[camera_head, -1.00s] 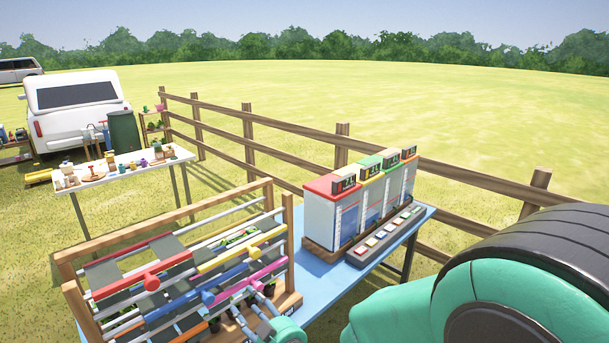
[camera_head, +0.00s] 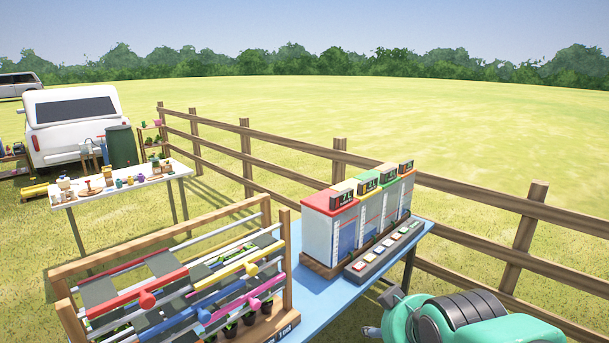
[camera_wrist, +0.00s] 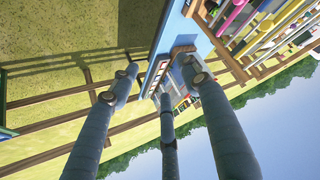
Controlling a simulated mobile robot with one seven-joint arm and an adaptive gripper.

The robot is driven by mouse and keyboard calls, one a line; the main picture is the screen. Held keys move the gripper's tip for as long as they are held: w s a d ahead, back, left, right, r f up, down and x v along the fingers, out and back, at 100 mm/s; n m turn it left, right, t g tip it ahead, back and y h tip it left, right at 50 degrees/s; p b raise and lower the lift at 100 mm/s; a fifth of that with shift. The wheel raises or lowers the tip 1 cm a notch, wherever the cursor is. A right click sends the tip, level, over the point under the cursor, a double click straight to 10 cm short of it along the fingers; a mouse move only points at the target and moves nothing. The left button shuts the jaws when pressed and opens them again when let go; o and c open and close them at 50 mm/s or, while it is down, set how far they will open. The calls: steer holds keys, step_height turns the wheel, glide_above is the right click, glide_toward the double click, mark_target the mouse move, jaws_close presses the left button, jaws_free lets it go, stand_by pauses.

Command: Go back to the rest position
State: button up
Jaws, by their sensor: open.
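My gripper (camera_wrist: 160,88) is open and empty, its grey-blue fingers spread apart in the wrist view. In the head view only a small grey fingertip (camera_head: 372,331) shows at the bottom, beside my teal arm, right of the blue table (camera_head: 318,312). The gripper is apart from the wooden rack (camera_head: 286,258), which carries red, yellow, blue and magenta bars with knobs. Small potted plants stand inside the rack, partly hidden by the bars and dark panels.
A row of box units with coloured tops (camera_head: 330,228) and a button panel (camera_head: 385,248) stand on the blue table. A wooden fence (camera_head: 340,155) runs behind. A white table (camera_head: 125,182) with small items and a white vehicle (camera_head: 72,130) stand at left.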

steer(key=s+d+r+g, duration=0.1)
steer(key=s+d, duration=0.1)
steer(key=s, duration=0.5)
steer(key=s+d+m+g, duration=0.1)
steer(key=s+d, duration=0.1)
steer(key=s, duration=0.5)
steer(key=shift+s+d+r+m+g+h, duration=0.3)
steer(key=shift+d+r+g+h, duration=0.05)
steer(key=shift+g+h, duration=0.05)
